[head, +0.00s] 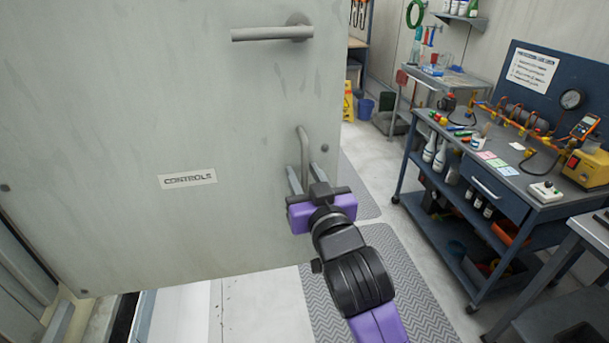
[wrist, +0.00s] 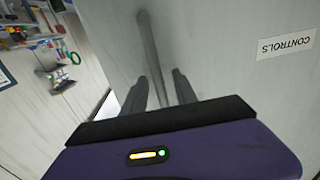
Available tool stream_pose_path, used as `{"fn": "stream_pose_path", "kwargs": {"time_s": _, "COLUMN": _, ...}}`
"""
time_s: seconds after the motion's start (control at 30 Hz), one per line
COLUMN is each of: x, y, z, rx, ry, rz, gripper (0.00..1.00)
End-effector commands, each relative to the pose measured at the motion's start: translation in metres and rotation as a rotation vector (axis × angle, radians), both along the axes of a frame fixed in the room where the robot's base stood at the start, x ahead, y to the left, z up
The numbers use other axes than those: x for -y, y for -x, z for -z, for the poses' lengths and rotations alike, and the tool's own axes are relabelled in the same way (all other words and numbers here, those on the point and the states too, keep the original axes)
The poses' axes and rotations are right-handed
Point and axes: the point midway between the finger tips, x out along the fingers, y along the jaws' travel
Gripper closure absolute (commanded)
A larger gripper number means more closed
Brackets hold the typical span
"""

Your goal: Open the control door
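The control door (head: 150,110) is a large pale grey panel with a "CONTROLS" label (head: 187,179); the label also shows upside down in the wrist view (wrist: 286,44). A slim vertical bar handle (head: 303,145) sits near the door's right edge. In the wrist view the handle (wrist: 150,45) runs down between my two fingers. My gripper (head: 303,169) is at the handle's lower part, one finger on each side. The fingers are apart, with narrow gaps beside the bar; contact is not clear. The handle's lower end is partly hidden by my gripper.
A lever handle (head: 272,33) sits higher on the door. A blue workbench (head: 480,190) with tools and bottles stands at right. Grey mats (head: 390,285) cover the floor between door and bench. A yellow floor sign (head: 348,101) and blue bucket (head: 365,108) stand behind.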

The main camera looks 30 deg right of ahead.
Motion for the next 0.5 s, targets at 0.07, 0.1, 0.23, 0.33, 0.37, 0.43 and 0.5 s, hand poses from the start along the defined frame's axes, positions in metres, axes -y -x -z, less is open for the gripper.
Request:
{"fn": "stream_pose_path", "kwargs": {"time_s": 0.07, "x": -0.001, "y": 0.001, "z": 0.0, "rx": 0.0, "ry": 0.0, "rz": 0.0, "gripper": 0.66}}
{"fn": "stream_pose_path", "kwargs": {"time_s": 0.1, "x": -0.001, "y": 0.004, "z": 0.001, "rx": 0.0, "ry": 0.0, "rz": -0.001, "gripper": 0.66}}
{"fn": "stream_pose_path", "kwargs": {"time_s": 0.23, "x": -0.005, "y": 0.019, "z": 0.002, "rx": 0.0, "ry": 0.001, "rz": 0.0, "gripper": 0.66}}
{"fn": "stream_pose_path", "kwargs": {"time_s": 0.33, "x": -0.01, "y": 0.035, "z": 0.003, "rx": 0.0, "ry": 0.001, "rz": -0.001, "gripper": 0.66}}
{"fn": "stream_pose_path", "kwargs": {"time_s": 0.37, "x": -0.012, "y": 0.04, "z": 0.003, "rx": 0.0, "ry": 0.001, "rz": -0.002, "gripper": 0.66}}
{"fn": "stream_pose_path", "kwargs": {"time_s": 0.43, "x": -0.015, "y": 0.051, "z": 0.002, "rx": 0.001, "ry": 0.0, "rz": -0.002, "gripper": 0.66}}
{"fn": "stream_pose_path", "kwargs": {"time_s": 0.5, "x": -0.017, "y": 0.06, "z": 0.002, "rx": 0.0, "ry": 0.0, "rz": -0.001, "gripper": 0.66}}
